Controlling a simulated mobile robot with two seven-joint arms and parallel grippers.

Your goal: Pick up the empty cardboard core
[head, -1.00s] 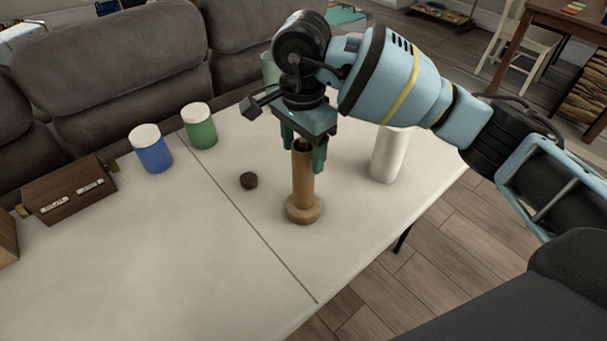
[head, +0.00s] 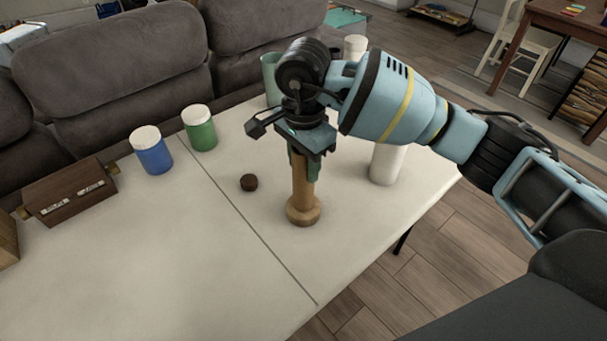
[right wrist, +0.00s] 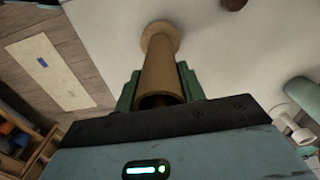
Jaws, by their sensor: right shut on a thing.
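The cardboard core (head: 301,187) is a tan upright tube. It stands on a round wooden base (head: 304,215) on the pale table; whether it is around a post cannot be told. My right gripper (head: 303,172) reaches down from above, its green fingers shut on the upper part of the core. In the right wrist view the core (right wrist: 160,76) sits between both fingers, its dark open end toward the camera, with the round base (right wrist: 159,36) at its far end. My left gripper is not in view.
A white cylinder (head: 387,165) stands right of the core, near the table's edge. A small dark brown disc (head: 249,182) lies to the left. Blue (head: 152,152) and green (head: 199,130) jars and a wooden box (head: 69,193) stand farther left. The front table area is clear.

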